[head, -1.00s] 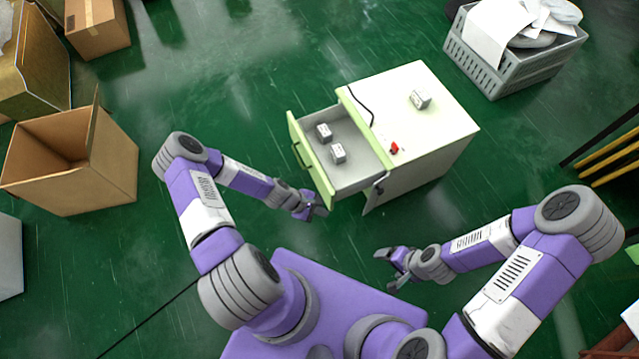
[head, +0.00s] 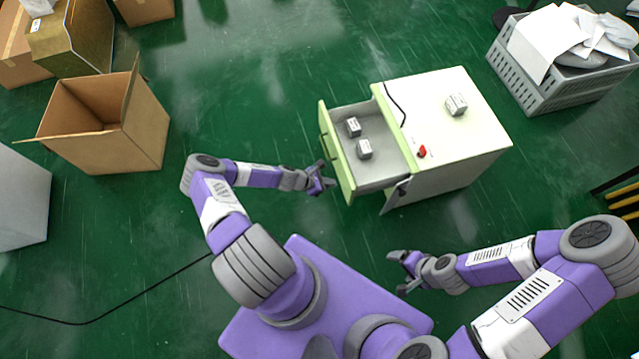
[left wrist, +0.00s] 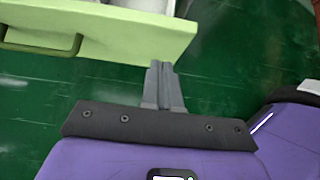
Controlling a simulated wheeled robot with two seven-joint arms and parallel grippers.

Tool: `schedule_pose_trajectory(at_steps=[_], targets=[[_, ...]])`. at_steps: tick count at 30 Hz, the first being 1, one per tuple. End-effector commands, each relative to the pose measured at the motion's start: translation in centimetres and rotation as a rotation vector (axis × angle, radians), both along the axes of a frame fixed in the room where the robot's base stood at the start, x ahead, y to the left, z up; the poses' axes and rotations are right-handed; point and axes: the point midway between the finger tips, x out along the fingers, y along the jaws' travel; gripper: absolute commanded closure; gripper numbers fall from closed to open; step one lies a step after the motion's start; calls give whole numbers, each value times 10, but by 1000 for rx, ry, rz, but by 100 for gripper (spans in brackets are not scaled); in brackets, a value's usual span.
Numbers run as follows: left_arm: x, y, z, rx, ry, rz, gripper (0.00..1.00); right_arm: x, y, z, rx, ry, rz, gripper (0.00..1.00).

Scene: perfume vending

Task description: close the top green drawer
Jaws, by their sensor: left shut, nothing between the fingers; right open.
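The top green drawer (head: 345,165) of the white cabinet (head: 470,132) stands pulled out to the left, with two small grey boxes inside, one nearer box (head: 364,149) and one farther box (head: 353,127). My left gripper (head: 326,178) is shut and empty, just outside the drawer's green front, near its lower end. In the left wrist view the shut fingers (left wrist: 162,80) point at the green drawer front (left wrist: 110,27), whose handle (left wrist: 40,45) is at the left. I cannot tell whether they touch it. My right gripper (head: 400,272) is open and empty, below the cabinet, over the floor.
Another small box (head: 456,105) and a red item (head: 422,151) are on the cabinet top. A grey crate (head: 545,98) stands at the upper right. An open cardboard box (head: 140,130) stands at the left. A black cable (head: 120,309) lies on the green floor, which is clear between.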

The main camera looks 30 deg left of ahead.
Motion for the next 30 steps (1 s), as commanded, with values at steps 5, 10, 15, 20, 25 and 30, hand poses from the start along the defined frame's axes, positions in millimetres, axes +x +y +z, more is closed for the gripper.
schedule_pose_trajectory(at_steps=[5,10,15,20,25,30], targets=[[22,-19,-7,2,-3,-4,100,0,0,-10,0,0,0,17],[33,-28,-6,1,-1,-3,100,0,0,-13,0,0,0,17],[36,-30,-5,2,0,0,100,0,0,-13,0,0,0,17],[35,-30,-5,1,0,-1,100,0,0,-13,0,0,0,17],[35,-31,-5,1,0,-1,100,0,0,-12,0,0,0,17],[30,-39,-4,-4,0,4,100,0,0,-8,0,0,0,17]])
